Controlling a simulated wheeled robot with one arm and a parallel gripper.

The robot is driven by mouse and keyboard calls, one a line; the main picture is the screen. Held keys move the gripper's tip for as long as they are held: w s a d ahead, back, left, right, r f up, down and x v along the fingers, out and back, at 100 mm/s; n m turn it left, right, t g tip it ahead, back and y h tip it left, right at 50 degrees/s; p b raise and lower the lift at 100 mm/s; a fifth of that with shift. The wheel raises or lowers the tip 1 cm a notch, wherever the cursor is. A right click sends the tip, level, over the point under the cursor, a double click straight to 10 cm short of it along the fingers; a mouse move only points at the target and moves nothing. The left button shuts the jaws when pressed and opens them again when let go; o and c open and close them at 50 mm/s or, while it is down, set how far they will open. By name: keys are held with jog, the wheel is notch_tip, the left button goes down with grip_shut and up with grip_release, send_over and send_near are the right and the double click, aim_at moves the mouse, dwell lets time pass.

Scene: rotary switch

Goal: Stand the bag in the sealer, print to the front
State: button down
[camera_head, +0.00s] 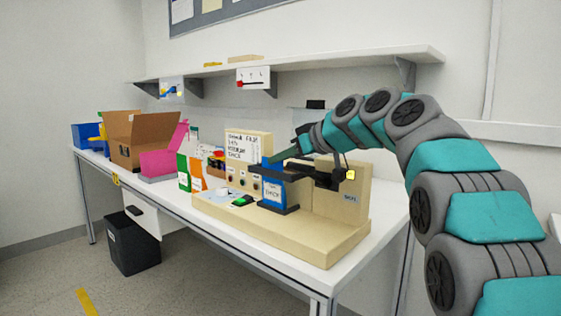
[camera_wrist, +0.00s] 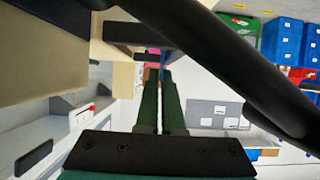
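A blue bag (camera_head: 273,190) with a white printed label stands upright in the dark holder of the beige sealer (camera_head: 310,237). The print faces the head camera. My gripper (camera_head: 275,160) reaches in from the right at the top of the bag. In the wrist view, its two green fingers (camera_wrist: 158,75) lie close together with a thin blue edge of the bag (camera_wrist: 163,58) between their tips, so it looks shut on the bag. The sealer's dark arm (camera_head: 318,176) crosses close by and hides part of the bag's upper area.
A green bag (camera_head: 183,171) and an orange-and-white bag (camera_head: 197,174) stand left of the sealer. A pink bin (camera_head: 158,163), a cardboard box (camera_head: 128,150) and a blue bin (camera_head: 84,136) stand further left. A shelf (camera_head: 300,63) hangs above the table.

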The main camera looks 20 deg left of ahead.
jog(key=c, duration=1.5)
grip_release()
jog(key=shift+f, duration=0.1)
jog(key=o, duration=0.4)
jog(key=shift+o, duration=0.2)
jog(key=shift+r, duration=0.3)
jog(key=b+v, duration=0.1)
jog(key=v, duration=1.1)
jog(key=shift+f, duration=0.15)
